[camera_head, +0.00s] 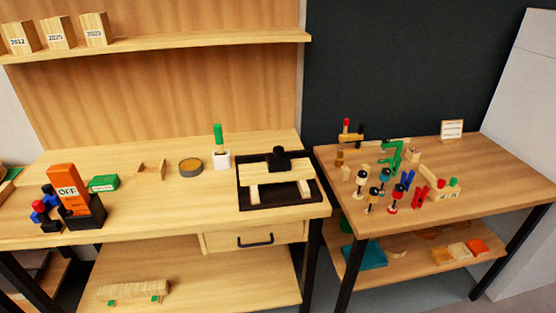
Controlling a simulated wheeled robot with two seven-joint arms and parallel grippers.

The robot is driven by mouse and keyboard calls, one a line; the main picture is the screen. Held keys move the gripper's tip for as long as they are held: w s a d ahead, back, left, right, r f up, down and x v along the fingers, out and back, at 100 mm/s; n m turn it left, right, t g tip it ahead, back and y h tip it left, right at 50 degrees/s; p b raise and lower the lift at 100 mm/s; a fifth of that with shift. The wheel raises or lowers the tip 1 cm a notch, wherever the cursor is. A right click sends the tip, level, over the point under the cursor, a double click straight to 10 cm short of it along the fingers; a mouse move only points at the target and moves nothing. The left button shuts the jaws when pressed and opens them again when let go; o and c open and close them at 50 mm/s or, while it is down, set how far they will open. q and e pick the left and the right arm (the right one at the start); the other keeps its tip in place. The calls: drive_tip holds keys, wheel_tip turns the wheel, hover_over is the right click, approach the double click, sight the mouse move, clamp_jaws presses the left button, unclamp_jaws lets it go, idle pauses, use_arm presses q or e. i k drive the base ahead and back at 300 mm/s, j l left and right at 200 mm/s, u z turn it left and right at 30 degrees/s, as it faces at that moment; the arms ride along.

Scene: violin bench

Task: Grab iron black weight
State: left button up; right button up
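A black weight (279,160) with a small knob on top stands upright on a pale wooden board (262,173). The board lies over two wooden blocks in a black tray (245,203) on the right part of the left workbench (190,222). Nothing covers the weight from this view. Neither my left nor my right gripper shows in the head view.
A white holder with a green handle (218,140) and a round tin (190,167) stand left of the tray. An orange OFF box (67,189) is further left. The right table (470,165) carries several small clamps and tools. Bench front is mostly clear.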

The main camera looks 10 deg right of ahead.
sight(279, 161)
drive_tip(key=i+j+z, duration=0.2)
drive_tip(key=z, duration=0.2)
drive_tip(key=i+j+z, duration=0.5)
drive_tip(key=z, duration=0.25)
drive_tip(key=j, duration=0.1)
